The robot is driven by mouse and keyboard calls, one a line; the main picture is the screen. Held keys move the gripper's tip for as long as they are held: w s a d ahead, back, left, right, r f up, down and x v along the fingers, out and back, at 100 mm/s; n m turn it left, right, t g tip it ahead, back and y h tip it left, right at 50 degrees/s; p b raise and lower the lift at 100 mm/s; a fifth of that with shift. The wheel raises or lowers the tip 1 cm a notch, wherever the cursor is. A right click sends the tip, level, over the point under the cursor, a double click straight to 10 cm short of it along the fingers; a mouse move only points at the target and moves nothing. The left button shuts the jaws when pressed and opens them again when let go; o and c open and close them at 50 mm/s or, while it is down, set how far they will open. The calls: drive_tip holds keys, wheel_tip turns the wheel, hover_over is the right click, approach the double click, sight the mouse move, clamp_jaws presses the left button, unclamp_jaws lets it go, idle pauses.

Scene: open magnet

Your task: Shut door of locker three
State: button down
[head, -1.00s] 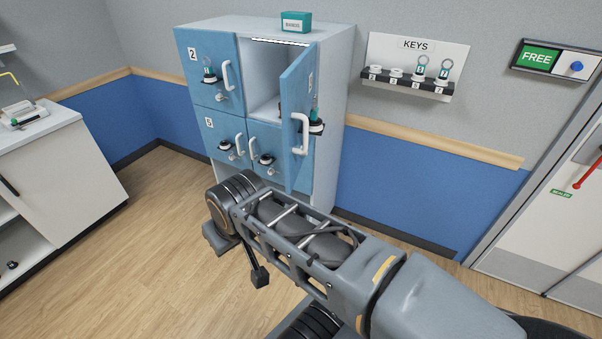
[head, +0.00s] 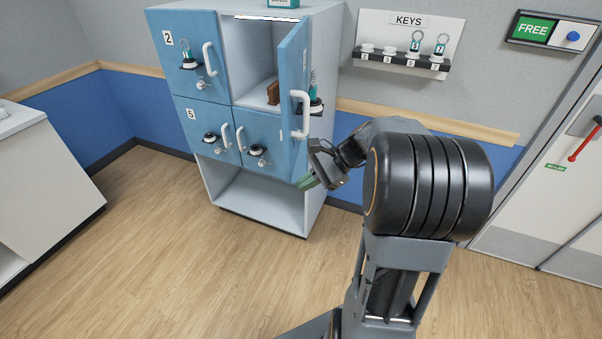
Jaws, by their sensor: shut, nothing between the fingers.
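The blue door of locker three (head: 292,75) stands open, swung out toward me on its right-hand hinge side, with a white handle (head: 300,115) and a key with a teal tag (head: 314,92) on its far face. The open compartment (head: 252,60) is lit at the top and holds a small brown object (head: 273,93).
Locker two (head: 188,55), locker five (head: 205,130) and the door beside it (head: 258,140) are shut. An open shelf space (head: 260,200) lies below them. A KEYS rack (head: 405,55) hangs on the wall at right. The floor in front is clear.

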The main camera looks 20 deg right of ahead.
drive_tip(key=w+d+f+m+t+y+b, duration=0.2)
drive_tip(key=w+d+f+m+t+y, duration=0.1)
drive_tip(key=d+m, duration=0.3)
drive_tip(key=m+t+y, duration=0.2)
drive_tip(key=m+t, duration=0.1)
drive_tip(key=t, duration=0.2)
approach(291, 163)
drive_tip(key=x, duration=0.2)
drive_tip(key=p+x, duration=0.1)
drive_tip(key=x, duration=0.1)
drive_tip(key=p+x, duration=0.1)
drive_tip(key=x, duration=0.1)
drive_tip(key=shift+s+r, duration=0.1)
drive_tip(key=shift+r, duration=0.15)
drive_tip(key=shift+x, duration=0.8)
drive_tip(key=shift+f, duration=0.15)
